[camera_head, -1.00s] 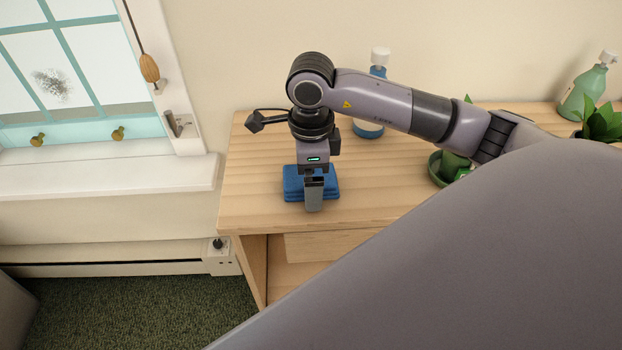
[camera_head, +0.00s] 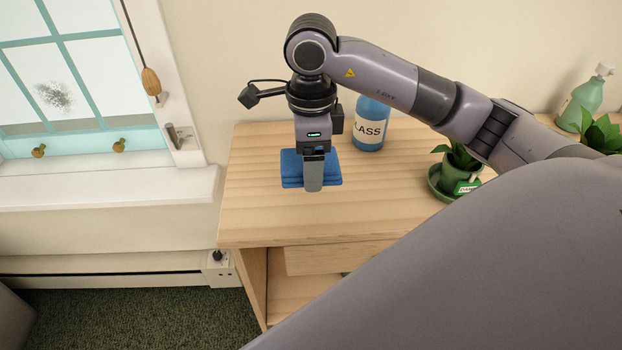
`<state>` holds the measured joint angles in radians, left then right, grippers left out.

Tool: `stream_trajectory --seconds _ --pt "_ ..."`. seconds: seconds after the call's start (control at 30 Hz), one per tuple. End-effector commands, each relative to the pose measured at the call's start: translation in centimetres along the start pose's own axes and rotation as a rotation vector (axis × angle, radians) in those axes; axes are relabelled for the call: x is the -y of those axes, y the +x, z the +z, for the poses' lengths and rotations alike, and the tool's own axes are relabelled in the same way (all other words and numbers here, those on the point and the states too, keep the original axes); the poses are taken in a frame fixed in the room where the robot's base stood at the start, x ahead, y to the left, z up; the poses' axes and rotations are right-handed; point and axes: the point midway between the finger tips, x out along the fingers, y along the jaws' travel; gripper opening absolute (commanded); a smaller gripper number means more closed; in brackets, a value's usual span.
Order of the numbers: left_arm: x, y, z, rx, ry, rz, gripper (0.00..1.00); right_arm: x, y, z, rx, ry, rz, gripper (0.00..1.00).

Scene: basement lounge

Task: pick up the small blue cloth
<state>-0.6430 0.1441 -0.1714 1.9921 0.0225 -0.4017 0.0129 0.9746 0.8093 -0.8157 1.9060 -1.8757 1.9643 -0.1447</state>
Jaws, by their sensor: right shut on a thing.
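The small blue cloth (camera_head: 291,169) is a folded, flat pad in the head view. My right gripper (camera_head: 313,184) points down and is shut on it, its finger covering the cloth's middle. The cloth looks held a little above the wooden cabinet top (camera_head: 370,208), though the height of the gap is hard to judge. My left gripper is not in view.
A blue bottle with a "LASS" label (camera_head: 370,130) stands behind the cloth to the right. A potted plant on a green saucer (camera_head: 435,186) and a green spray bottle (camera_head: 583,101) are further right. A window (camera_head: 75,75) is at left. The front of the top is clear.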

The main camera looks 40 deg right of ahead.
Motion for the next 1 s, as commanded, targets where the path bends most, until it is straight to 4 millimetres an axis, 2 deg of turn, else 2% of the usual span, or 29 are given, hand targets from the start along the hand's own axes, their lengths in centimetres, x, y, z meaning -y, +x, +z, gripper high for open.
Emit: stream_trajectory --seconds 0.03,0.1,0.4,0.63,1.0 --pt "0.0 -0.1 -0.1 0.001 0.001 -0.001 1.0 0.1 -2.1 0.1 0.006 -0.002 -0.008 0.44" --pt "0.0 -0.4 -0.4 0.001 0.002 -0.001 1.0 0.1 -4.1 0.1 0.004 0.0 -0.007 0.44" --pt "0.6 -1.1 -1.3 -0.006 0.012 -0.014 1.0 0.1 -10.0 0.0 0.001 0.0 -0.004 0.44" --pt "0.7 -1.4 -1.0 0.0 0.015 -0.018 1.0 0.0 -12.3 0.0 0.001 0.0 -0.001 0.44" --pt "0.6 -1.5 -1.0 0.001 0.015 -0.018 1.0 0.0 -12.9 0.0 0.0 0.0 0.001 0.44"
